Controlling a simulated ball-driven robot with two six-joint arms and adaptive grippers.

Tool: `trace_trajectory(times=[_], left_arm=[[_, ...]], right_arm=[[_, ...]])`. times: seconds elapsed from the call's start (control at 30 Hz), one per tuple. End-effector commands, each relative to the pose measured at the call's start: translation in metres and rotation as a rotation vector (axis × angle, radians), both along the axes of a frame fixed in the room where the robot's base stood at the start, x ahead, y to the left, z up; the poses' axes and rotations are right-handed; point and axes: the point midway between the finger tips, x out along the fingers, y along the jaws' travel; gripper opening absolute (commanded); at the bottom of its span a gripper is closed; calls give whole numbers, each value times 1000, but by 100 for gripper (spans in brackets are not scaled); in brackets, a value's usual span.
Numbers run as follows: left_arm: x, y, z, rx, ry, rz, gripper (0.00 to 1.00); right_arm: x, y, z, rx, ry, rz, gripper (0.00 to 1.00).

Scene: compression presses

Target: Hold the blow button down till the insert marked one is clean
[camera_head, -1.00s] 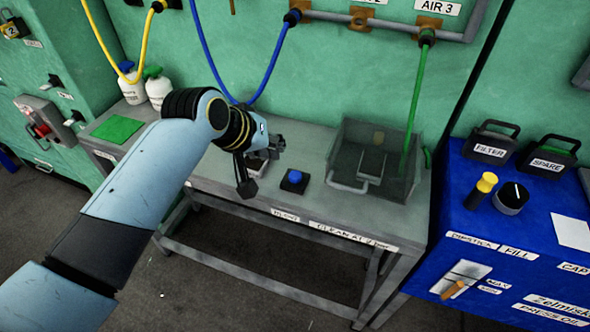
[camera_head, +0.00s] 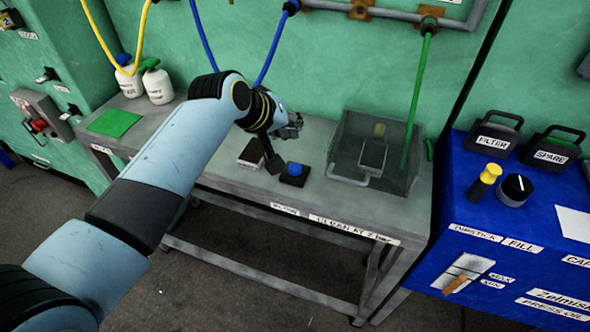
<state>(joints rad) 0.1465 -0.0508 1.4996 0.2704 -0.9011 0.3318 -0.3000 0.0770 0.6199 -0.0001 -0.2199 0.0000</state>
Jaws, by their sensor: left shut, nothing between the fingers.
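The blue blow button (camera_head: 294,169) sits on a small black box on the grey bench. My left gripper (camera_head: 278,160) is shut and empty just left of and above the button; I cannot tell if it touches the box. A grey-topped insert (camera_head: 372,157) lies in the clear-walled blow box (camera_head: 349,182) to the right. Another block (camera_head: 250,153) with a pale front lies on the bench, left of the button and partly behind my gripper. I cannot read a mark on either piece. My right gripper is not in view.
The green air hose (camera_head: 417,95) hangs down into the clear box. Two white bottles (camera_head: 157,84) and a green cloth (camera_head: 114,123) are at the bench's left. A blue cabinet (camera_head: 480,215) stands at the right. The bench front (camera_head: 230,186) is free.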

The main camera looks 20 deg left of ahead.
Motion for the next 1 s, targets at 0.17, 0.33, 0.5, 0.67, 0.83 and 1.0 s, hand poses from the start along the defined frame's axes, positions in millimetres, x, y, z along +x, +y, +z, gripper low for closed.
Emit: trace_trajectory(times=[0.17,0.33,0.5,0.67,0.83,1.0], left_arm=[[-1,0,-28,0,1,0,0],[-1,0,-50,1,0,1,0],[-1,0,-67,0,2,0,0],[0,0,-74,0,0,0,0],[0,0,-73,0,0,0,0],[0,0,-73,0,0,0,0]], right_arm=[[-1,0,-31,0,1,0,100],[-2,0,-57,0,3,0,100],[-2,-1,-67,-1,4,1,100],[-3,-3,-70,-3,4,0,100],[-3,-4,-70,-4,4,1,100],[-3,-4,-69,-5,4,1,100]])
